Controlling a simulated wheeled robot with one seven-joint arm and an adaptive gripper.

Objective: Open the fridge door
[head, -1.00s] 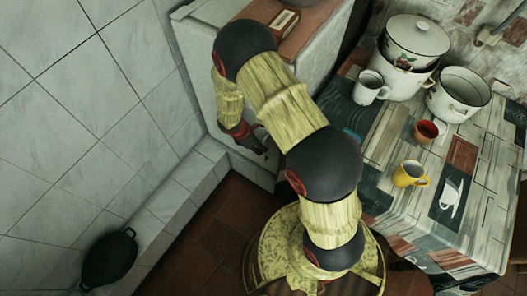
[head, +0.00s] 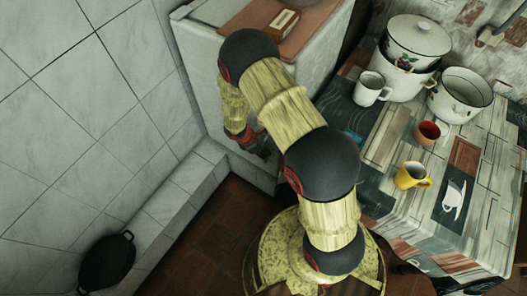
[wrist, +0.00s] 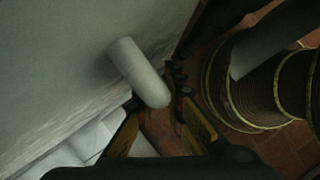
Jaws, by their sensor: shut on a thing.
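The white fridge (head: 204,68) stands against the tiled wall in the head view, partly hidden behind my arm. Its front also fills the left of the wrist view (wrist: 60,60). A pale, rounded handle (wrist: 138,70) sticks out from the fridge front, its end reaching between my fingertips. My gripper (wrist: 165,104) is shut on the handle, with a yellow-edged finger on either side. In the head view my gripper (head: 258,147) is low at the fridge front, and the handle cannot be made out. The door appears closed; no gap is visible.
A table (head: 385,130) at the right holds white pots (head: 415,45), a white mug (head: 371,88), a red cup (head: 428,131) and a yellow mug (head: 411,176). A black pan (head: 107,262) is at lower left. Brown floor (head: 205,250) is open before the fridge.

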